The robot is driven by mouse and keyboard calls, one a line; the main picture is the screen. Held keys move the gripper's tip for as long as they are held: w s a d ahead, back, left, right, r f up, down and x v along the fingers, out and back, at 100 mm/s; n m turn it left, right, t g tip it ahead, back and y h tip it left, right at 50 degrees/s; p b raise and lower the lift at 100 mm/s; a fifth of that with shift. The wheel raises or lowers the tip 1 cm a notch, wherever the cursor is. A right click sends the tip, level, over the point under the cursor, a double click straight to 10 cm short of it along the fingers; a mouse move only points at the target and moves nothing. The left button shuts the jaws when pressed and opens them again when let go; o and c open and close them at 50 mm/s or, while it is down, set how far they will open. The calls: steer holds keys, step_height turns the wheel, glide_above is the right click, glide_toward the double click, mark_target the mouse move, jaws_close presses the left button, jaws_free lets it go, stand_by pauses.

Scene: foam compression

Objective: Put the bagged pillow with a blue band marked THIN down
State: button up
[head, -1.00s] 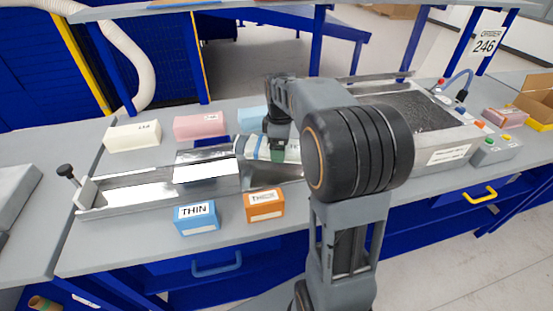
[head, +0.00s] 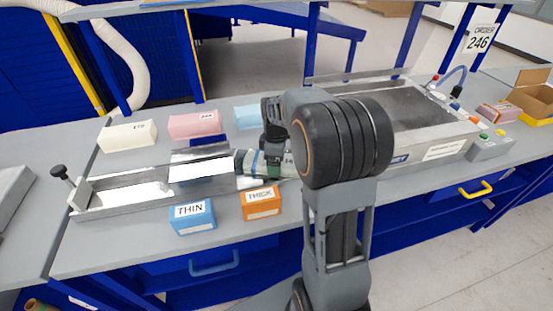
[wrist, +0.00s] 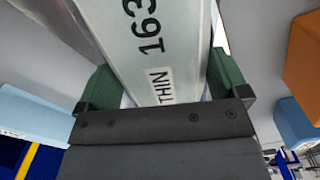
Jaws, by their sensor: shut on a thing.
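The bagged pillow (head: 258,164) is a pale roll with a blue band, lying lengthwise at the right end of the steel channel (head: 125,192). Whether it touches the channel floor is hidden by my arm. In the wrist view the bag (wrist: 140,45) carries a THIN label and the number 163. My gripper (wrist: 163,85) is shut on it, with one green finger against each side. In the head view my gripper (head: 274,158) is over the pillow, and my arm hides the pillow's right end.
A blue THIN box (head: 193,217) and an orange THICK box (head: 261,203) stand in front of the channel. Cream (head: 127,136), pink (head: 194,125) and light-blue (head: 248,117) blocks lie behind it. A steel machine (head: 430,135) stands right. A black-knobbed end stop (head: 72,187) is at left.

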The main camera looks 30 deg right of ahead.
steer(key=o, duration=0.5)
steer(key=shift+f, duration=0.1)
step_height(320, 180, up, 12)
steer(key=p, duration=0.1)
stand_by(0.6)
steer(key=s+a+f+m+t, duration=0.1)
steer(key=s+a+m, duration=0.2)
steer(key=s, duration=0.2)
steer(key=s+a+m+t+p, duration=0.1)
steer(key=s+a+m, duration=0.2)
steer(key=s, duration=0.2)
steer(key=s+a+f+m+t+p, duration=0.1)
steer(key=s+a+m, duration=0.2)
steer(key=s+m, duration=0.1)
steer(key=shift+s+a+f, duration=0.15)
steer(key=shift+s+f, duration=0.2)
steer(key=shift+s, duration=0.2)
steer(key=shift+s+a+f+m+t, duration=0.1)
steer(key=shift+s+f+m+t, duration=0.1)
steer(key=shift+s+m+t, duration=0.15)
